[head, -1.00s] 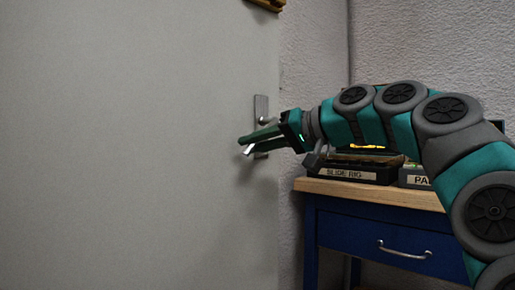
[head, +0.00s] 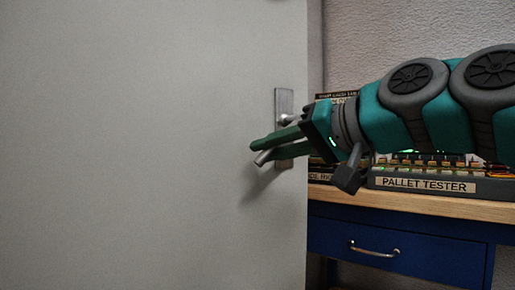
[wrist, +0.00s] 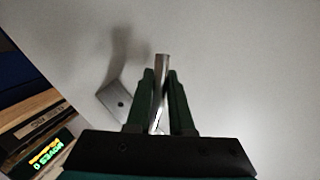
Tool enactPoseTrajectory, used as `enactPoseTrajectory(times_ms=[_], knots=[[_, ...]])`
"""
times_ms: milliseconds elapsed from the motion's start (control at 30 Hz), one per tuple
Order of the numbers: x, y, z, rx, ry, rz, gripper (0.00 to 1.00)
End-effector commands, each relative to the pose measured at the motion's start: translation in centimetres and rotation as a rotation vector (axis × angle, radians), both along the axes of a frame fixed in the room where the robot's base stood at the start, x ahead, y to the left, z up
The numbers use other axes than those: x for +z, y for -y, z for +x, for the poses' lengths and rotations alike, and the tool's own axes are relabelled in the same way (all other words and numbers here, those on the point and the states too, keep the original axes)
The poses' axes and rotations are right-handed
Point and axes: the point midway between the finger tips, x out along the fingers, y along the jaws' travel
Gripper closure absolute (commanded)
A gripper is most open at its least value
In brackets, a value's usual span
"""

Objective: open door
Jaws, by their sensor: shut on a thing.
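The door (head: 130,140) is a large plain grey panel filling the left of the head view. Its metal handle plate (head: 284,102) is near its right edge and also shows in the wrist view (wrist: 116,100). My gripper (head: 256,151) is shut on the lever handle (head: 263,158). In the wrist view the silver lever (wrist: 161,64) lies between the two dark green fingers, its end sticking out past their tips. The gripper hides part of the lever and the plate. The lever slopes slightly down to the left in the head view.
A blue bench (head: 425,254) with a wooden top (head: 440,205) stands right of and behind the door edge. It carries a box labelled PALLET TESTER (head: 445,190) and other boxed equipment. A drawer handle (head: 373,249) is on its front. Rough wall (head: 400,45) rises behind.

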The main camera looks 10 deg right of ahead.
Motion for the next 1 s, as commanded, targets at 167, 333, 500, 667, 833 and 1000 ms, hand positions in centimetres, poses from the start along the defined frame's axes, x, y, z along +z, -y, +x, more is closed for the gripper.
enactPoseTrajectory(times_ms=[167,333,500,667,833,1000], knots=[[0.3,0.8,-2.2,-0.04,0.009,0.001,1.0],[0.2,0.9,-3.0,-0.053,0.008,0.001,1.0],[0.1,0.9,-3.0,-0.054,0.007,0.001,1.0],[0.1,0.9,-3.0,-0.053,0.006,0.0,0.77],[0.0,0.9,-3.0,-0.052,0.004,0.0,0.58],[-0.1,0.8,-3.0,-0.05,0.003,0.0,0.5]])
